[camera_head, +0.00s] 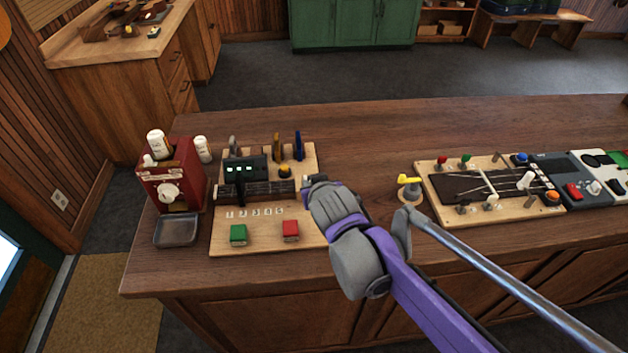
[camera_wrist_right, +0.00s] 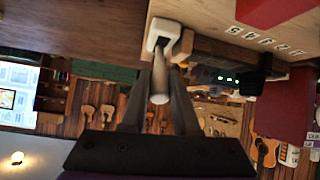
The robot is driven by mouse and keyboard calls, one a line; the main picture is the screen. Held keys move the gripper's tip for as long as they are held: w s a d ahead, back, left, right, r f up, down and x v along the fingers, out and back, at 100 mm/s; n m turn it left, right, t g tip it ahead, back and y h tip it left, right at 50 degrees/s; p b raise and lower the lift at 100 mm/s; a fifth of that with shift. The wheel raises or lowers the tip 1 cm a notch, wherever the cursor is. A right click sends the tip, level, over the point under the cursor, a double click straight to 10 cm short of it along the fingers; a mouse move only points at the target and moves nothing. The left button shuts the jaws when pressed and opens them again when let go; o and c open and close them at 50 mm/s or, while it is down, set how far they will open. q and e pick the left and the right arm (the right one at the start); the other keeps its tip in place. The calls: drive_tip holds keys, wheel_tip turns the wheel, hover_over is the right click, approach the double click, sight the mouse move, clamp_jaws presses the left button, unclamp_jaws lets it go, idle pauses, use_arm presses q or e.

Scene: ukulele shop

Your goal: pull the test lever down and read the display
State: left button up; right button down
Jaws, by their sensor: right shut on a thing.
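The test board (camera_head: 265,245) is a light wooden panel on the counter, with a dark display box (camera_head: 246,167) that shows small pale-green lit characters, too small to read. The display also shows, upside down, in the wrist view (camera_wrist_right: 222,77). My right gripper (camera_head: 309,184) is at the board's right edge. In the right wrist view its fingers (camera_wrist_right: 160,75) are closed around the test lever (camera_wrist_right: 159,92), a pale rod with a rounded end coming from a white mount (camera_wrist_right: 163,32). In the head view my gripper hides the lever. My left gripper is not in view.
A green button (camera_head: 238,233) and red button (camera_head: 290,230) sit on the board's front. A red machine (camera_head: 172,178) with a metal tray (camera_head: 177,231) stands at left. A yellow-topped knob (camera_head: 409,186) and a second board (camera_head: 490,185) stand at right. The counter behind is clear.

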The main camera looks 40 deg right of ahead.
drive_tip(key=shift+f, duration=0.15)
drive_tip(key=c, duration=0.7)
unclamp_jaws()
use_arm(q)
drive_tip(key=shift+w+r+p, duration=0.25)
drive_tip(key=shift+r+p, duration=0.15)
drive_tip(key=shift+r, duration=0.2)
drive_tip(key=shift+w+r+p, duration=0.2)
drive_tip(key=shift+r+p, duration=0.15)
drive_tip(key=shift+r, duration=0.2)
use_arm(e)
drive_tip(key=shift+v, duration=5.5)
